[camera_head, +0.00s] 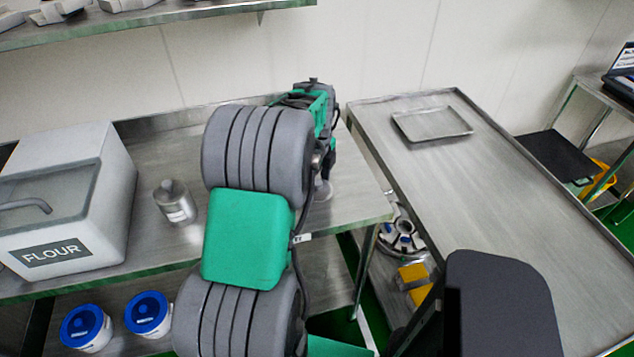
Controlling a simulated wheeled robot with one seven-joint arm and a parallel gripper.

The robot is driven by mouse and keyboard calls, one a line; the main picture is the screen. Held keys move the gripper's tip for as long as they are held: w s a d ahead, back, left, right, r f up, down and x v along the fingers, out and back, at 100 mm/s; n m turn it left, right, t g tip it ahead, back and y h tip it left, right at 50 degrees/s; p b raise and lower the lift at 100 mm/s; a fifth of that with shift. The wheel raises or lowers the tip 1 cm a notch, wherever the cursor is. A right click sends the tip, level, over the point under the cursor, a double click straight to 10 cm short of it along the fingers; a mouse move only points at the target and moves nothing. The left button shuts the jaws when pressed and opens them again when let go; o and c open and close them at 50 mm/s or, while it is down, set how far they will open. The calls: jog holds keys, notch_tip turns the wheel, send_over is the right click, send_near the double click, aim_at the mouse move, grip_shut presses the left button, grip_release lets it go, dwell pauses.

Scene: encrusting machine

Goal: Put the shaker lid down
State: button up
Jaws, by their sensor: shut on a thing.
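The metal shaker (175,203), a small steel canister with a pale label, stands upright on the steel table, right of the flour bin. My gripper (322,182) hangs low over the right part of the same table, mostly hidden behind my own grey and green arm. It is shut on a small metallic piece, which I take to be the shaker lid (322,193). Only an edge of it shows, at or just above the tabletop. I cannot tell whether it touches the table.
The white flour bin (75,205) stands at the left of the table (355,207). Two blue-lidded tubs (148,314) sit on the shelf below. A second steel table at right holds a shallow tray (432,124) and is otherwise largely clear. A wall shelf (160,14) runs along the top left.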

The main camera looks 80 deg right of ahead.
jog(key=shift+f, duration=0.15)
jog(key=shift+f, duration=0.15)
jog(key=o, duration=1.3)
